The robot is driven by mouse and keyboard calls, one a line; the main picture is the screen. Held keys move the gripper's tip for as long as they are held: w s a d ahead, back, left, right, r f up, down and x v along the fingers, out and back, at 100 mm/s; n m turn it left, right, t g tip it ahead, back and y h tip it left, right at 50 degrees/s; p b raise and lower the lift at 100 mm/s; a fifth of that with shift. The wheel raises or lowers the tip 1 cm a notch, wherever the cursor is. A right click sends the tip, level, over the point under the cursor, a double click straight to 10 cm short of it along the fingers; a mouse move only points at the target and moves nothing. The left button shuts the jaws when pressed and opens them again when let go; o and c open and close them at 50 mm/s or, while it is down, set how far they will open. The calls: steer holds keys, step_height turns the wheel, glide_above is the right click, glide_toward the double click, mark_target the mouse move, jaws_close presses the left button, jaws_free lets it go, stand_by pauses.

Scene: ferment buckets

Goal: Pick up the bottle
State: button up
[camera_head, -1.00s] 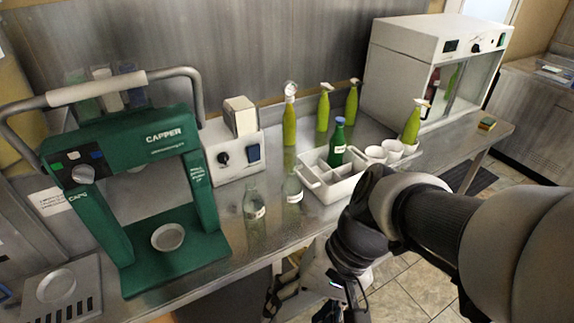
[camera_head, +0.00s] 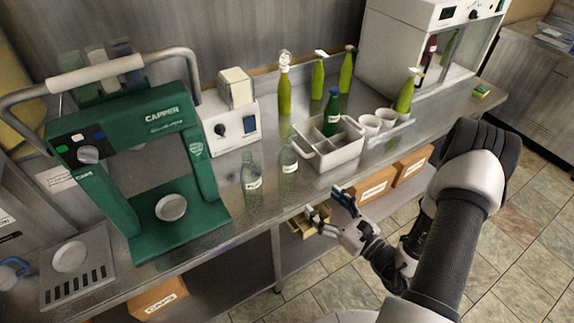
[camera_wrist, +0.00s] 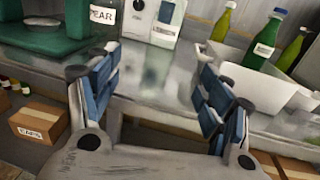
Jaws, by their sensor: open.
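Several bottles are in view, and I cannot tell which one the task means. Two clear glass bottles with white labels, one on the left (camera_head: 252,177) and one on the right (camera_head: 289,157), stand upright on the steel bench. A dark green bottle with a blue cap (camera_head: 332,112) stands in a white divided tray (camera_head: 336,155); it also shows in the wrist view (camera_wrist: 263,42). My gripper (camera_head: 330,206) is open and empty, in front of the bench edge, apart from every bottle. In the wrist view its blue-padded fingers (camera_wrist: 158,88) are spread towards the bench.
A green capper (camera_head: 128,250) stands at the left, beside a white device (camera_head: 232,128). Yellow-green bottles (camera_head: 318,78) stand behind the tray, white cups (camera_head: 370,125) to its right. A white cabinet (camera_head: 382,60) is at the back right. Boxes (camera_head: 372,185) sit below the bench.

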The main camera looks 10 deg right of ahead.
mark_target(293, 174)
steer(key=b+x, duration=0.1)
steer(key=x, duration=0.4)
steer(key=b+x, duration=0.1)
steer(key=x, duration=0.5)
steer(key=shift+w+f, duration=0.25)
steer(key=shift+w, duration=0.05)
steer(key=b+x, duration=0.1)
steer(key=x, duration=0.4)
steer(key=shift+w+b, duration=0.35)
steer(key=shift+w, duration=0.05)
steer(key=shift+c, duration=0.4)
steer(key=c, duration=1.2)
